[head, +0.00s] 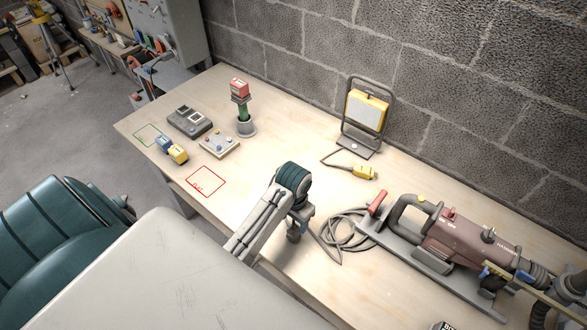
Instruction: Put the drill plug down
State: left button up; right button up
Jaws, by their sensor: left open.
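The red-brown drill (465,240) lies on its grey base at the right of the bench in the head view. Its grey cable (342,238) lies in loose coils left of it. My left gripper (294,235) is open and points down over the bench, just left of the coils. I cannot make out the drill plug for certain; the area under the gripper is partly hidden by my arm. A red outline (207,181) with small lettering marks a bare patch of bench left of my gripper. My right gripper does not show.
A work lamp (366,110) stands by the block wall, with a yellow plug (364,172) on its lead. Left stand a dark grey unit (189,122), a pale box (219,145), a blue block (163,143) and a yellow block (178,154).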

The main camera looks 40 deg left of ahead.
aim_at(294, 227)
pick_arm(q)
jog(key=shift+r, duration=2.7)
